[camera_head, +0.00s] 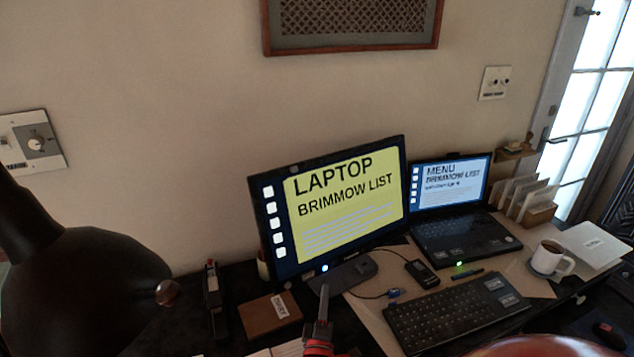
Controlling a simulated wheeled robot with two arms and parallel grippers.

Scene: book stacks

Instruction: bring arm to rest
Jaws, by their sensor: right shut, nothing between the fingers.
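My right gripper (323,308) shows at the bottom middle of the head view, as a narrow dark finger tip with red parts below it. It is shut and empty, pointing up in front of the monitor's base. Most of its arm is hidden below the picture edge. My left gripper is not in view.
A monitor (345,215) and a laptop (455,235) stand on the desk, with a keyboard (455,312) before them. A mug (550,259), a letter rack (538,213) and a mouse (609,335) are at right. A brown box (268,316), a stapler (213,298) and a black lamp (85,290) are at left.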

